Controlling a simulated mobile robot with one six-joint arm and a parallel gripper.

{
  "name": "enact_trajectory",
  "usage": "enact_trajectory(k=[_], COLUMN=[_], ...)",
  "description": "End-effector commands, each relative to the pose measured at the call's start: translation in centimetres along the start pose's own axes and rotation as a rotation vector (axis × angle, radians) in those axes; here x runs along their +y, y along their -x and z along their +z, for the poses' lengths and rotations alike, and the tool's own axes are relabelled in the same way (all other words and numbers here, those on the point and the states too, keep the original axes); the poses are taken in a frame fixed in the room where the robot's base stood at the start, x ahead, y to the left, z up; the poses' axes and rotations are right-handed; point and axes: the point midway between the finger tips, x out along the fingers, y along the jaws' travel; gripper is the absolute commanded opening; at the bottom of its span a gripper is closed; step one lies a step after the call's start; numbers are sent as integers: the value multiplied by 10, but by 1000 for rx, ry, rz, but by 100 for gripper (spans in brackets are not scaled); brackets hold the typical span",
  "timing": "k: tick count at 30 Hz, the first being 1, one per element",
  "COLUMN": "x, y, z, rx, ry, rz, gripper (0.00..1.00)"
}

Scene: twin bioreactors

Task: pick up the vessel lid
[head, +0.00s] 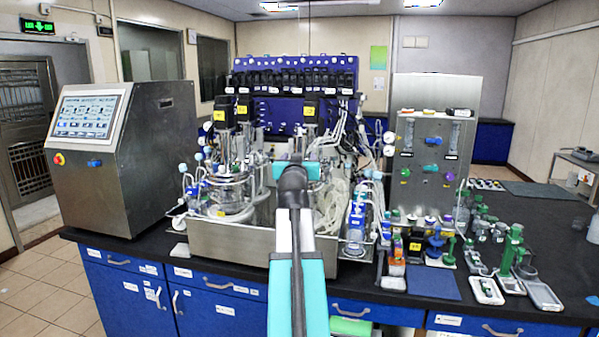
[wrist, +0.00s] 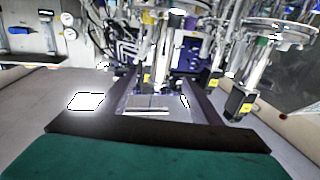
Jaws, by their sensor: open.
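The left glass vessel (head: 232,195) stands in a steel tray in the head view, with a round metal lid (head: 226,181) carrying tubes, fittings and a black motor (head: 224,108). The second vessel is mostly hidden behind my arm. The wrist view appears upside down; a round metal lid (wrist: 280,27) shows at its upper right, crowded with fittings. In the head view my arm's teal end (head: 313,171) lies in front of the reactors and hides the fingers.
A steel touchscreen console (head: 130,150) stands left of the tray (head: 228,240). A steel panel with knobs (head: 430,160) stands right. Bottles and small green-topped items crowd the right bench (head: 380,290). Tubes hang around both vessels.

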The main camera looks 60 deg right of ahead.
Motion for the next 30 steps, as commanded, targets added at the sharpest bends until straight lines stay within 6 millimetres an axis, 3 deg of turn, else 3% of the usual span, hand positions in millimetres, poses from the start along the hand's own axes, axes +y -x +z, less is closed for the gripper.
enact_trajectory(k=[30], x=[0], y=[-85], z=[0], rx=[-2], ry=[-1], rz=[1], gripper=[59])
